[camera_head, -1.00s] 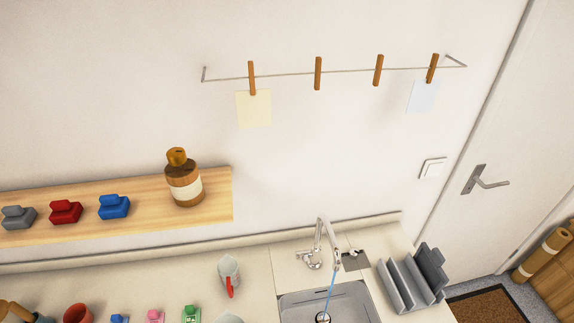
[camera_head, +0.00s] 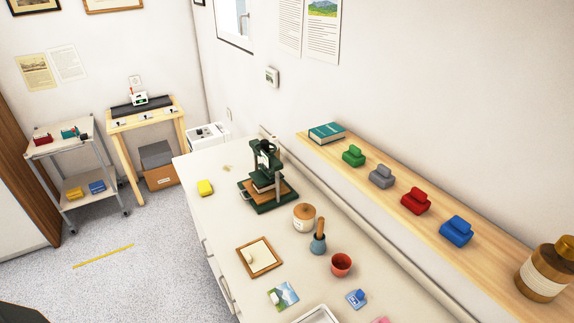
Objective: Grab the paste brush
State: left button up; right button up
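A blue-grey rounded item with an upright wooden handle (camera_head: 318,241) stands on the white counter, between a lidded wooden-topped jar (camera_head: 303,219) and a red cup (camera_head: 341,265). It may be the paste brush, standing in a small pot or on its own; I cannot tell which at this size. No other brush is clearly visible. Neither of my grippers shows in the head view.
A wooden shelf (camera_head: 385,204) with coloured blocks and a brown bottle (camera_head: 545,270) runs above. Floor left of the counter is largely clear.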

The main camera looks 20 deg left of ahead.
aim_at(320, 224)
jog(key=u, duration=0.2)
jog(key=i+j+z, duration=0.1)
jog(key=i+j, duration=0.15)
jog(key=i+j+z, duration=0.1)
jog(key=i+j, duration=0.2)
jog(key=i+j+z, duration=0.1)
jog(key=j, duration=0.35)
jog(key=i+j, duration=0.35)
jog(key=i+j+z, duration=0.15)
jog(key=j, duration=0.25)
jog(key=i+j+z, duration=0.1)
jog(key=i+j, duration=0.2)
jog(key=j, duration=0.1)
